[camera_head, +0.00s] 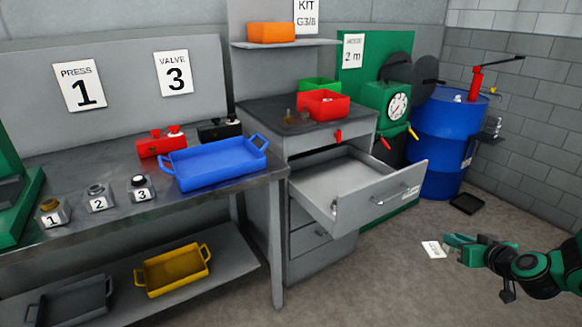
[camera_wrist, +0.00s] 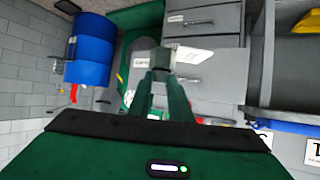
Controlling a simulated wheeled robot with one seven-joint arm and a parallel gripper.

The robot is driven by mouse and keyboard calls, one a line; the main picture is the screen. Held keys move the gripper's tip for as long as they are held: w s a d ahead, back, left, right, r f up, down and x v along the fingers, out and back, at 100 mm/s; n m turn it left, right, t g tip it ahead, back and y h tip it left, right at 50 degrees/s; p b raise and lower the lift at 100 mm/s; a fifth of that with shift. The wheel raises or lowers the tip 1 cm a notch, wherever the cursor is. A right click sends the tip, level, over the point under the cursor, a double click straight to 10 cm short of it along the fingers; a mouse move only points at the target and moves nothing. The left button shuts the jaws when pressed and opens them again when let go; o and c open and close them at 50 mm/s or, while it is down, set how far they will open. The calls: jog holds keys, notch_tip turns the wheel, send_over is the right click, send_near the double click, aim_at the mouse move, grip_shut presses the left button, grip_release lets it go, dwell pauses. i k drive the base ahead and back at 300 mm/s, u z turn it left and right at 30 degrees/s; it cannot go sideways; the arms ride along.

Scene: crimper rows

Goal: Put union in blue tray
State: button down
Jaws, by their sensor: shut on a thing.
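My gripper (camera_head: 455,245) is at the lower right of the head view, in front of and to the right of the open drawer. It is shut on a small grey block-like fitting, probably the union (camera_wrist: 158,60), which shows between the fingertips in the wrist view. A white card (camera_head: 433,249) with print shows right beside the fingertips; I cannot tell whether it is attached to the fitting. The blue tray (camera_head: 213,162) stands on the workbench at the left, well away from my gripper, and looks empty. A blue edge, probably this tray (camera_wrist: 285,127), shows at the wrist view's right.
The drawer (camera_head: 350,188) stands pulled out between my gripper and the bench. Red (camera_head: 323,104) and green bins stand on the cabinet. Numbered holders (camera_head: 97,197) and a red box (camera_head: 160,145) are near the tray. A yellow tray (camera_head: 172,272) is below. A blue drum (camera_head: 447,140) stands behind.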

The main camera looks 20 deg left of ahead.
aim_at(198, 170)
jog(key=u, duration=0.95)
jog(key=i, duration=0.55)
jog(key=u, duration=0.1)
